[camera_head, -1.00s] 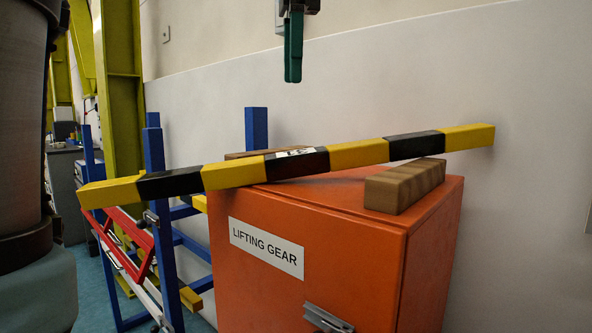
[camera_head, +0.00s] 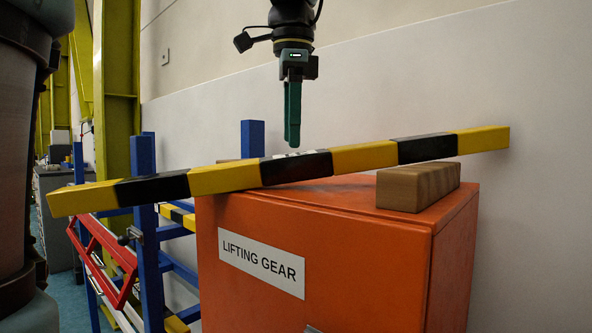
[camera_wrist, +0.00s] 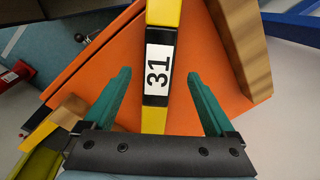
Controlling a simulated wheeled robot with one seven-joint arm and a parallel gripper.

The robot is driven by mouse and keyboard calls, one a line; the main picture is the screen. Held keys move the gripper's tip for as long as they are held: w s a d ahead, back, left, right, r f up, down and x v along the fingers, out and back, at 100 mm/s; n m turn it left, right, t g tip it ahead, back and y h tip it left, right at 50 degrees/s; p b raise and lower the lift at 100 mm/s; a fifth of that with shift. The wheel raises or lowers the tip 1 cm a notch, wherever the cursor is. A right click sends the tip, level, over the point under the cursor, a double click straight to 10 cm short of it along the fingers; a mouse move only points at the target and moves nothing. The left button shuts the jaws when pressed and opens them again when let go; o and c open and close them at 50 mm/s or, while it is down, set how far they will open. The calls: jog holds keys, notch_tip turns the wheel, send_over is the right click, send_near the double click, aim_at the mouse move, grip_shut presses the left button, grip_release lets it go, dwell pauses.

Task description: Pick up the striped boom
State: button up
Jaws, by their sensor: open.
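The striped boom (camera_head: 226,178) is a long yellow and black square bar. It lies across the top of the orange cabinet (camera_head: 310,265), tilted in the head view with its right end higher, and both ends overhang. My gripper (camera_head: 292,146) is above the boom's middle, with its green fingers pointing down. In the wrist view my gripper (camera_wrist: 162,72) is open, and the boom (camera_wrist: 155,115) runs lengthwise between the two fingers without visible contact. A white label with "31" (camera_wrist: 158,70) is on a black section of the boom there.
A blue rack (camera_head: 146,235) with a red frame (camera_head: 105,255) stands left of the cabinet. A pale wall is behind.

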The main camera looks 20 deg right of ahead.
aim_at(296, 154)
jog(key=shift+w+d+f, duration=0.1)
jog(key=shift+d+f, duration=0.15)
jog(key=shift+f, duration=1.1)
jog(key=shift+d+f, duration=0.2)
jog(key=shift+f, duration=1.1)
grip_shut()
jog(key=shift+r, duration=0.1)
